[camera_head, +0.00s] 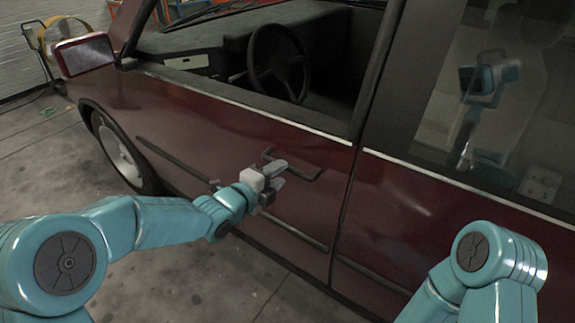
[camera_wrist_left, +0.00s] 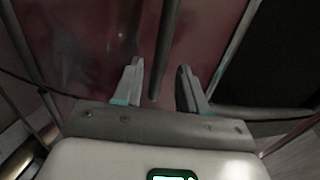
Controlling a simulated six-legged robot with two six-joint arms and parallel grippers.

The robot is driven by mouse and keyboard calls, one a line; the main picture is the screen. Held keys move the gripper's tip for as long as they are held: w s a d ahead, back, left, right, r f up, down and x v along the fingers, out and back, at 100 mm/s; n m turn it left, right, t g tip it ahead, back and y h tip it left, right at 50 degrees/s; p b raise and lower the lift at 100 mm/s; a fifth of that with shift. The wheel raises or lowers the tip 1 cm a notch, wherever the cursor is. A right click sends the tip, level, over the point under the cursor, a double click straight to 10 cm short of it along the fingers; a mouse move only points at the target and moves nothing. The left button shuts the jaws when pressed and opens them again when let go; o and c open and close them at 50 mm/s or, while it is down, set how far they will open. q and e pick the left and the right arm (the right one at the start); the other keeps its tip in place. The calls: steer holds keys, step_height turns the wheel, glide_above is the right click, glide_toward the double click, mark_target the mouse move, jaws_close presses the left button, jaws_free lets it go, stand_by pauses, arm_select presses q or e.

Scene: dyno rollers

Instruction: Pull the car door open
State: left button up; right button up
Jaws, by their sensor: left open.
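The car's dark red front door (camera_head: 230,135) appears shut, lying flush with the rear door (camera_head: 430,215). A dark door handle (camera_head: 308,175) sits near the door's rear edge. My left gripper (camera_head: 280,172) is at the handle, overlapping its left part in the head view. In the left wrist view, my left gripper (camera_wrist_left: 160,88) is open, with a dark bar, apparently the handle (camera_wrist_left: 167,40), running between its two fingers. I cannot tell whether the fingers touch it. My right arm shows at the lower right, but its gripper is out of view.
The front window is open, showing the steering wheel (camera_head: 280,62). A side mirror (camera_head: 84,54) sticks out at the front left. The rear window (camera_head: 490,90) reflects a robot-like shape. Bare concrete floor (camera_head: 50,165) lies left of the car. A yellow wheeled machine (camera_head: 58,38) stands at the back left.

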mark_target(288, 169)
arm_select(q)
steer(key=shift+p+x, duration=0.3)
steer(key=shift+x, duration=2)
jaws_close()
steer(key=shift+a, duration=0.1)
